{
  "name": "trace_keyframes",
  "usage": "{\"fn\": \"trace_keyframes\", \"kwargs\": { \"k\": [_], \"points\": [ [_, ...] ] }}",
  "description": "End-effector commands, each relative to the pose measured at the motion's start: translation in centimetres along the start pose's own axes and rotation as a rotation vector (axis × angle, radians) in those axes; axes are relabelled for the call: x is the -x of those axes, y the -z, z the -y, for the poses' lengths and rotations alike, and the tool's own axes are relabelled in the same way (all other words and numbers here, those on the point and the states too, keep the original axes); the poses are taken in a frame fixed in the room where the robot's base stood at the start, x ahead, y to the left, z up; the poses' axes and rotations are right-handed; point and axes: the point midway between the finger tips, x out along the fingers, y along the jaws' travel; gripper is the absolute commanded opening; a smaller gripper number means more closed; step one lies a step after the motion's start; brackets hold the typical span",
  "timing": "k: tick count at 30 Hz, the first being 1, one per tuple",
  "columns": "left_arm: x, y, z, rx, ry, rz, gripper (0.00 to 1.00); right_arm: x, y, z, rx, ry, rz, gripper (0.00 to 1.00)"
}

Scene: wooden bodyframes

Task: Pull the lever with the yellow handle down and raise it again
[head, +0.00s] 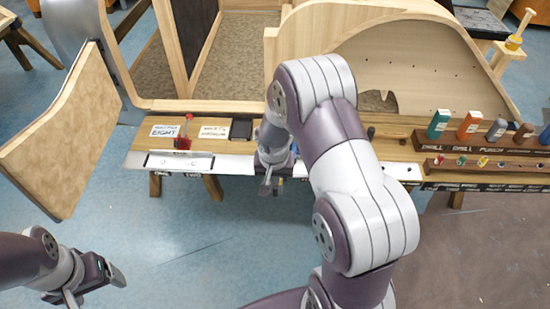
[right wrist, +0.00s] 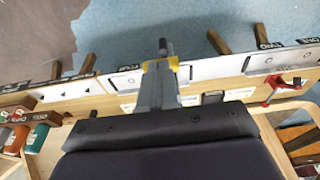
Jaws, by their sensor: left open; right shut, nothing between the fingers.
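A yellow part (right wrist: 184,74), which looks like the yellow handle, shows on both sides of my right gripper (right wrist: 161,68) at its tip in the right wrist view. A dark rod (right wrist: 163,46) sticks out past it. My right gripper (head: 268,184) is at the front edge of the wooden bench (head: 232,142) in the head view, shut with nothing between its fingers. The gripper hides most of the lever, and I cannot tell whether they touch. My left gripper (head: 114,276) is open and empty above the floor at lower left.
A red-handled clamp (head: 184,134) stands on the bench left of my right gripper. A rack (head: 475,150) with coloured bottles is at right. A tilted wooden panel (head: 62,130) stands at left. Wooden frames rise behind the bench. The floor in front is clear.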

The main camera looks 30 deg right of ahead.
Motion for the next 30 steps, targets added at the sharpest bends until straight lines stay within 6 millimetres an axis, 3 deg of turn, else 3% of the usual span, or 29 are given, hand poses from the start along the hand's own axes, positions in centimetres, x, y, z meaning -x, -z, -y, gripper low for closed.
{"fn": "trace_keyframes", "kwargs": {
  "k": [6,7,9,16,21,27,29,30],
  "points": [
    [4.5,0.6,0.0,0.000,0.000,0.000,0.79,4.8,1.8,0.2,0.001,-0.001,0.004,0.00],
    [3.2,0.4,0.0,0.000,0.000,-0.002,0.79,4.5,1.2,0.2,0.003,0.000,0.001,0.00],
    [2.3,0.3,0.0,0.000,0.000,0.000,0.79,6.1,0.2,0.2,0.004,0.001,-0.001,0.00],
    [1.7,0.2,0.0,0.000,0.000,0.000,0.79,11.1,-2.1,0.2,0.004,0.000,0.001,0.00],
    [1.6,0.2,0.0,0.000,0.000,0.000,0.79,12.4,-2.7,0.2,0.002,-0.001,0.004,0.00],
    [1.7,0.2,0.0,0.000,0.000,0.000,0.79,12.5,-2.7,0.1,0.009,-0.001,0.004,0.00],
    [1.7,0.2,0.0,0.000,0.000,0.000,0.79,12.5,-2.7,0.2,0.063,0.002,0.003,0.00],
    [1.7,0.2,0.0,0.000,0.000,0.000,0.79,12.2,-3.7,0.0,0.130,0.005,0.020,0.00]
  ]
}}
